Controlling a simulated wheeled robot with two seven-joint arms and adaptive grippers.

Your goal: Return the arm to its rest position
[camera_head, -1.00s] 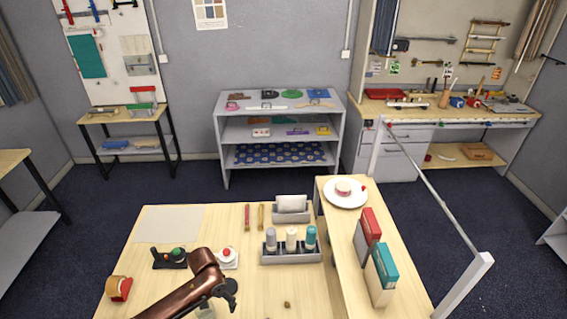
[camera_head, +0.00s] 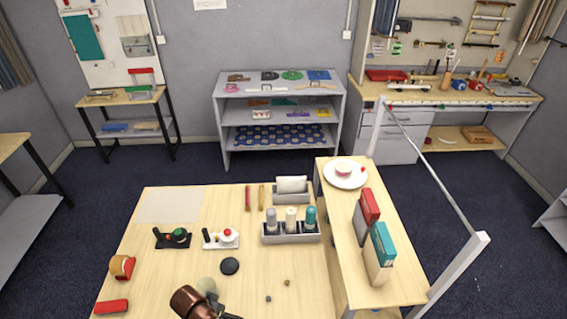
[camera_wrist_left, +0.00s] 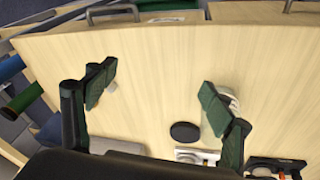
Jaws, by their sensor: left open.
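My left arm (camera_head: 190,303), copper-brown, comes in at the bottom edge of the head view, low over the front of the wooden table (camera_head: 160,270). Only a dark part of its gripper shows there. In the left wrist view my left gripper (camera_wrist_left: 158,88) has its two dark green fingers wide apart, with bare table top between them and nothing held. A black disc (camera_head: 230,266) lies on the table beyond the arm; it also shows in the wrist view (camera_wrist_left: 185,132). A pale round thing (camera_head: 207,286) is partly hidden by the arm. My right gripper is not in view.
A grey holder (camera_head: 292,238) with several bottles stands toward the table's right. A raised shelf (camera_head: 345,240) borders the right side with a plate (camera_head: 345,174) and upright binders. A tape dispenser (camera_head: 122,267) and red block (camera_head: 111,307) lie at left.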

